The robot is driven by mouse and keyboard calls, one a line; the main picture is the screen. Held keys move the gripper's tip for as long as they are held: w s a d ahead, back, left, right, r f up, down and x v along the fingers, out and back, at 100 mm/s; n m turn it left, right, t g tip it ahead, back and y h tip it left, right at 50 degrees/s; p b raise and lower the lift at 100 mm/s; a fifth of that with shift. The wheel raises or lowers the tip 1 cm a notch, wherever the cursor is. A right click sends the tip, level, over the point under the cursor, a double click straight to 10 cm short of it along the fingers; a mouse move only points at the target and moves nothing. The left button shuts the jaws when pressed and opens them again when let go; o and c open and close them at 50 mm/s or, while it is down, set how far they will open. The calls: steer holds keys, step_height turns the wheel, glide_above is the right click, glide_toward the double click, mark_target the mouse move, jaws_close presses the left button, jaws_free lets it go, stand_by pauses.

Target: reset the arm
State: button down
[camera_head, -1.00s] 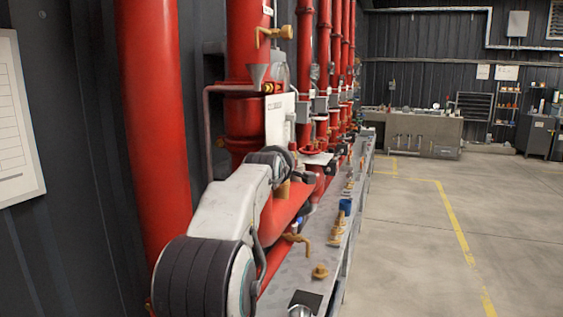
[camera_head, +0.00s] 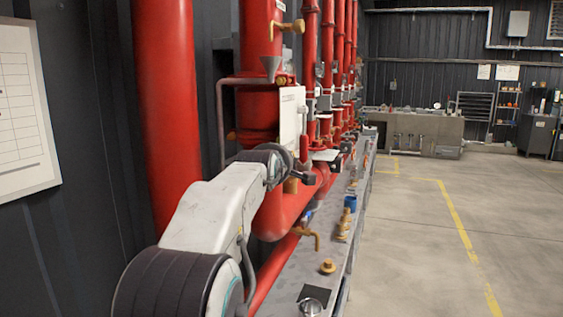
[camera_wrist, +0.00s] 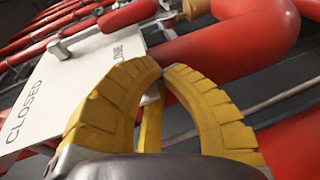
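My arm (camera_head: 215,210) reaches forward from the lower left in the head view, white with dark joints, bent beside the red pipes. My gripper (camera_wrist: 162,72) shows in the wrist view as two curved yellow fingers. Their tips meet, and nothing is seen held between them. Behind the fingers is a white sign plate (camera_wrist: 75,90) with the word CLOSED, and a red pipe (camera_wrist: 225,45) passes behind the tips. Whether the fingers touch either cannot be told. In the head view the fingers cannot be made out clearly.
Red vertical pipes (camera_head: 168,120) line the dark wall at left. A grey bench (camera_head: 285,270) below carries brass fittings (camera_head: 327,267) and a blue part (camera_head: 350,203). A white board (camera_head: 25,120) hangs at far left. Open concrete floor (camera_head: 420,250) lies to the right.

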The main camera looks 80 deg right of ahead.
steer(key=shift+f+b+v, duration=0.15)
steer(key=shift+f+v, duration=0.05)
steer(key=shift+v, duration=0.75)
steer(key=shift+f+b+v, duration=0.15)
steer(key=shift+f+v, duration=0.05)
steer(key=shift+v, duration=0.7)
steer(key=shift+f+b+v, duration=0.15)
steer(key=shift+f+v, duration=0.05)
steer(key=shift+v, duration=0.75)
steer(key=shift+w+a, duration=0.1)
